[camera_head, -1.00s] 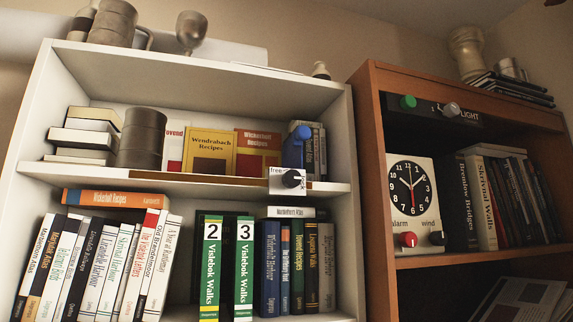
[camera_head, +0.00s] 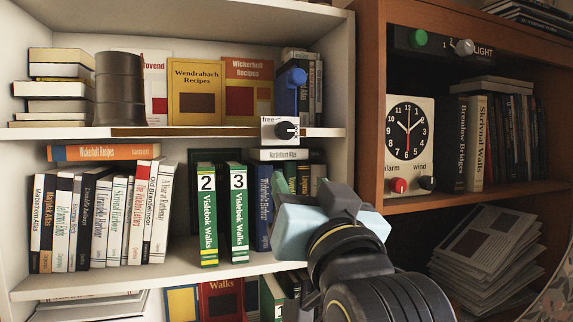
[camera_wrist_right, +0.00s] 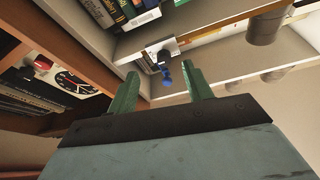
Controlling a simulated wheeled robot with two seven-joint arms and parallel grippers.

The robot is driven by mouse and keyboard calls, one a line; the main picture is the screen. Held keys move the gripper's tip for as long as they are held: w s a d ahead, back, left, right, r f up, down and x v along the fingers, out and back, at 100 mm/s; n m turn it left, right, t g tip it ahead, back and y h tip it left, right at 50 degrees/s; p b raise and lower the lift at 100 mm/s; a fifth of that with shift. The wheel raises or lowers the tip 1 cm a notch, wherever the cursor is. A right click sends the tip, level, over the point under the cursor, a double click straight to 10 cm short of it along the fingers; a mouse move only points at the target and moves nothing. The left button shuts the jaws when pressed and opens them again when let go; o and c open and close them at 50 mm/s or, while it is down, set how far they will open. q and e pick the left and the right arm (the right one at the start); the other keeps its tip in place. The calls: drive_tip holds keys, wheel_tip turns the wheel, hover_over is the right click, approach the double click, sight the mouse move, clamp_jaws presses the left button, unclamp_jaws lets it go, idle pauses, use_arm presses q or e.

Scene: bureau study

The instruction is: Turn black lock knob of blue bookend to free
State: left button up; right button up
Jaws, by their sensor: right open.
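The blue bookend (camera_head: 287,98) stands at the right end of the white bookcase's upper shelf, beside a few upright books. The black lock knob (camera_head: 286,130) sits on a white plate (camera_head: 267,130) at the shelf edge below it; the plate's word "free" is readable. My right gripper (camera_head: 335,195) is below the knob, apart from it, in front of the lower books. In the right wrist view, its open green fingers (camera_wrist_right: 160,72) are empty, with the blue bookend (camera_wrist_right: 166,80) and black knob (camera_wrist_right: 163,56) seen beyond the gap. My left gripper is out of view.
The white shelf edge (camera_head: 190,131) runs beside the plate. Books numbered 2 (camera_head: 207,215) and 3 (camera_head: 238,215) stand below. A brown bookcase (camera_head: 368,120) on the right holds a clock (camera_head: 408,128) with red and black knobs. The space in front of the plate looks clear.

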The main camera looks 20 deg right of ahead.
sight(286, 134)
drive_tip(key=shift+t, duration=0.3)
drive_tip(key=p+x, duration=0.2)
drive_tip(key=x, duration=0.2)
drive_tip(key=r+p+x, duration=0.1)
drive_tip(key=p+x, duration=0.2)
drive_tip(key=x, duration=0.1)
drive_tip(key=s+r+p+x, duration=0.1)
drive_tip(key=p+x, duration=0.1)
drive_tip(key=x, duration=0.3)
drive_tip(key=shift+d+r+p, duration=0.1)
drive_tip(key=shift+d+p, duration=0.15)
drive_tip(key=shift+p, duration=0.15)
drive_tip(key=c, duration=1)
drive_tip(key=shift+o, duration=0.2)
